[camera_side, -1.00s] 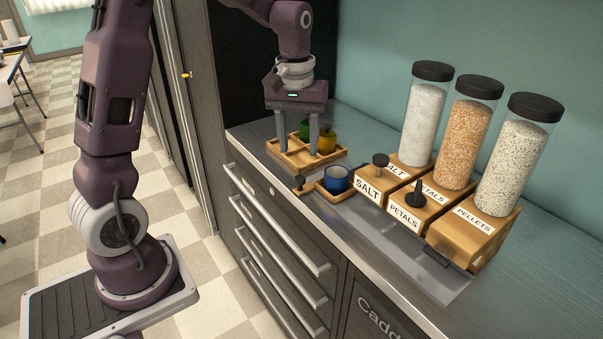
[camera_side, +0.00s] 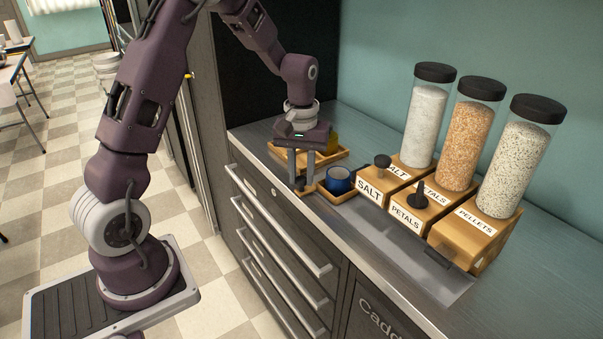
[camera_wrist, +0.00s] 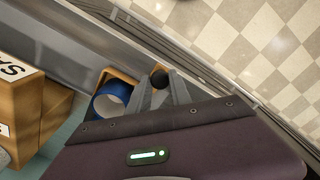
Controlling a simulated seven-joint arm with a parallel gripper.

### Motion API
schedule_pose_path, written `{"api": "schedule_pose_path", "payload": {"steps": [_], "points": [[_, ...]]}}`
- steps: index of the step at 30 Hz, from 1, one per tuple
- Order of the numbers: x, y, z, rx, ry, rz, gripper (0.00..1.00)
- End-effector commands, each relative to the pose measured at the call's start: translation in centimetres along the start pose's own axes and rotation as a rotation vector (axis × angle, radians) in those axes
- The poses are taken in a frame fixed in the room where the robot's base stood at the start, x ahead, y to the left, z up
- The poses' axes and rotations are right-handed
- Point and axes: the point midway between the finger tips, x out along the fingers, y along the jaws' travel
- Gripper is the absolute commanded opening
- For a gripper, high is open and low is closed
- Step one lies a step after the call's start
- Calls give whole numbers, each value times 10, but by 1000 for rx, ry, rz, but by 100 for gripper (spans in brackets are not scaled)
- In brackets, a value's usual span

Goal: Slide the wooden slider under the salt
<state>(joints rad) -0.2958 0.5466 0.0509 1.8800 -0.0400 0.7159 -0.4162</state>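The wooden slider (camera_side: 338,198) is a small tray with a dark round knob at its left end, left of the salt dispenser on the counter. A blue cup (camera_side: 339,179) stands in it. The salt dispenser is a wooden block (camera_side: 369,190) with a SALT label and a clear canister of white grains (camera_side: 424,127). My gripper (camera_side: 302,182) points down at the slider's knob end. In the wrist view, the knob (camera_wrist: 159,78) shows between my fingers (camera_wrist: 160,84), which stand apart. Whether they touch it is unclear. The slider's wood (camera_wrist: 122,76) is partly hidden by my gripper.
The petals block (camera_side: 405,218) and pellets block (camera_side: 473,232) stand right of the salt. A wooden tray (camera_side: 340,154) with a yellow cup (camera_side: 333,143) is behind my gripper. A metal strip (camera_side: 400,250) runs before the dispensers. The counter's front edge is close to the slider.

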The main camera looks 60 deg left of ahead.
Motion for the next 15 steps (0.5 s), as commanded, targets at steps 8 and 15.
{"api": "schedule_pose_path", "payload": {"steps": [8,15], "points": [[0,0,0,0,0,0,0],[0,0,0,0,0,0,0]]}}
